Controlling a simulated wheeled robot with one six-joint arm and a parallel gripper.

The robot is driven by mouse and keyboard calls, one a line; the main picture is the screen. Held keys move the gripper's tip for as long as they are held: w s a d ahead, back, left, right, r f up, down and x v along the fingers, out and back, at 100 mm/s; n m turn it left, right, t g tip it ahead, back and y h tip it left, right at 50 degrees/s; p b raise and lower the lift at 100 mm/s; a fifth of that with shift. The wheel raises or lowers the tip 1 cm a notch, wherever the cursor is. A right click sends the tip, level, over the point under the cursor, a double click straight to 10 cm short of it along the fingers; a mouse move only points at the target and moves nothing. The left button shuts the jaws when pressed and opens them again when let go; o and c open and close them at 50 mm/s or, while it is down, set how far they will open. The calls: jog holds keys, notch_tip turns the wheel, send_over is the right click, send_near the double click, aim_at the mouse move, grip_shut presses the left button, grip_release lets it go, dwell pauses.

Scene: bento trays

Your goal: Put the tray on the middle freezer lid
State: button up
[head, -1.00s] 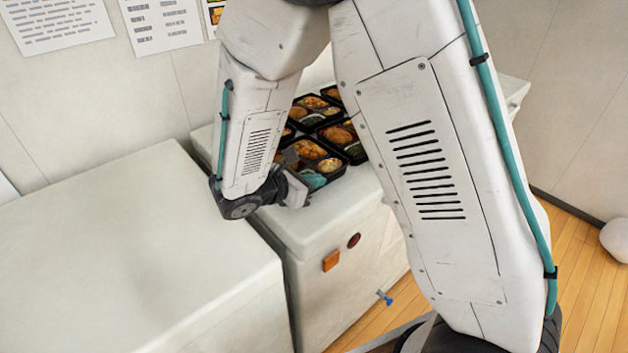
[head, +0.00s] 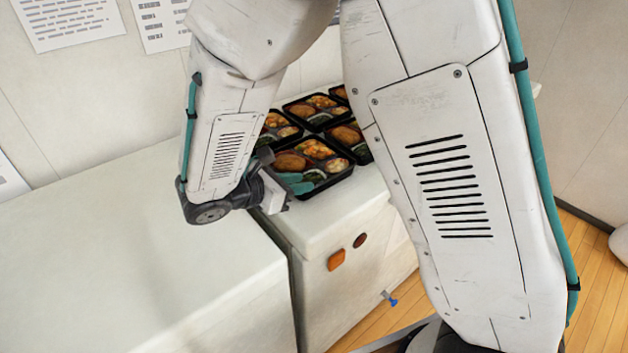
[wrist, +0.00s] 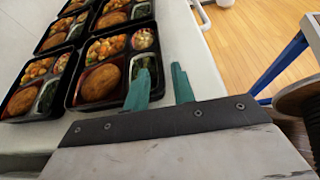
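Several black bento trays stand close together on the right-hand freezer lid (head: 305,225). The nearest tray (head: 335,183) holds a brown patty, orange pieces and green food; it is also the nearest in the wrist view (wrist: 77,108). My gripper (head: 298,186) is at this tray's near left side. In the wrist view its two teal fingers (wrist: 160,85) are apart, one over the green compartment and one outside the tray wall, with gaps beside the rim. The empty freezer lid (head: 120,240) is to the left. I cannot tell which lid is the middle one.
A narrow gap separates the two freezers. The left lid's visible top is bare. More filled trays (head: 315,110) sit right behind the nearest one. The wall (head: 60,95) with paper sheets rises behind, and wooden floor (head: 590,290) shows at the right.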

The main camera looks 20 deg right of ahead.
jog(key=v, duration=0.4)
jog(key=shift+s+a+r, duration=0.15)
jog(key=shift+a, duration=0.1)
jog(key=s+d+r+m+g+y, duration=0.5)
jog(key=s+d+r+m, duration=0.4)
jog(key=d, duration=0.3)
jog(key=s+d+r+m+t+y, duration=0.1)
jog(key=s+m+y, duration=0.3)
jog(key=s+m, duration=0.2)
jog(key=s+d+r+m+t+y, duration=0.1)
jog(key=s+r+m+y, duration=0.1)
jog(key=s+m+y, duration=0.2)
jog(key=shift+s+d+r+m, duration=0.25)
jog(key=shift+s+m, duration=0.95)
jog(key=shift+s, duration=0.3)
jog(key=shift+a, duration=0.1)
